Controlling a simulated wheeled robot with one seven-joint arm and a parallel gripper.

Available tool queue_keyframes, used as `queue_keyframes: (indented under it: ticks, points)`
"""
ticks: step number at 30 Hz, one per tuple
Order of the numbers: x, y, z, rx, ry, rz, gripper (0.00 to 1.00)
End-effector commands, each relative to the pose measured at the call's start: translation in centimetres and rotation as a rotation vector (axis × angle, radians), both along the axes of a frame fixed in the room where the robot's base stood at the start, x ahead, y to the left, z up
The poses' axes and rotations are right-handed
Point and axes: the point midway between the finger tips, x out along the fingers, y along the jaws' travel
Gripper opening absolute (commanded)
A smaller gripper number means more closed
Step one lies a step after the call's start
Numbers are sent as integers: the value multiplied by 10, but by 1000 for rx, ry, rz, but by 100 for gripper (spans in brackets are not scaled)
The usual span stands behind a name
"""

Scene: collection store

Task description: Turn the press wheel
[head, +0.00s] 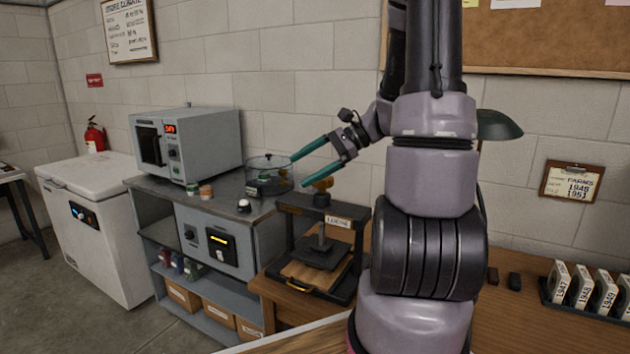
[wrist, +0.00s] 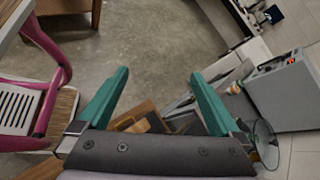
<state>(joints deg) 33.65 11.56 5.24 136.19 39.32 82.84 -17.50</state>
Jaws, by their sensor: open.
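The press (head: 360,240) is a black frame on the wooden bench, with a label plate reading "LOOSE" on its top beam. Below the beam, a dark plate sits over a wooden board. My gripper (head: 300,168) is open and empty, its two green fingers pointing left, just above and left of the wheel in the picture. I cannot tell the gap in depth. In the wrist view the open fingers (wrist: 160,78) show nothing between their tips but floor.
A grey cabinet (head: 258,235) left of the press carries an oven-like box (head: 187,143), a round glass-lidded dish (head: 268,180) and small jars. A white chest freezer (head: 95,215) stands further left. Numbered tags (head: 580,287) sit in a rack at the right. My arm hides the bench centre.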

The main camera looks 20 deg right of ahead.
Motion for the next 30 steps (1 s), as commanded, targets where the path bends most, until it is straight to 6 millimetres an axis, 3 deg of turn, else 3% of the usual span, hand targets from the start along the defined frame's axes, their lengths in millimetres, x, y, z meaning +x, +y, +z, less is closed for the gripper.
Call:
queue_keyframes:
  ticks: [3, 9, 16, 22, 30]
  points:
    - [27, -33, -23, 202, 61, -175, 100]
    - [62, -100, -61, 502, 100, -477, 100]
    - [74, -151, -93, 679, 100, -687, 100]
    - [81, -158, -100, 713, 97, -729, 100]
    - [117, -128, -99, 710, 99, -724, 100]
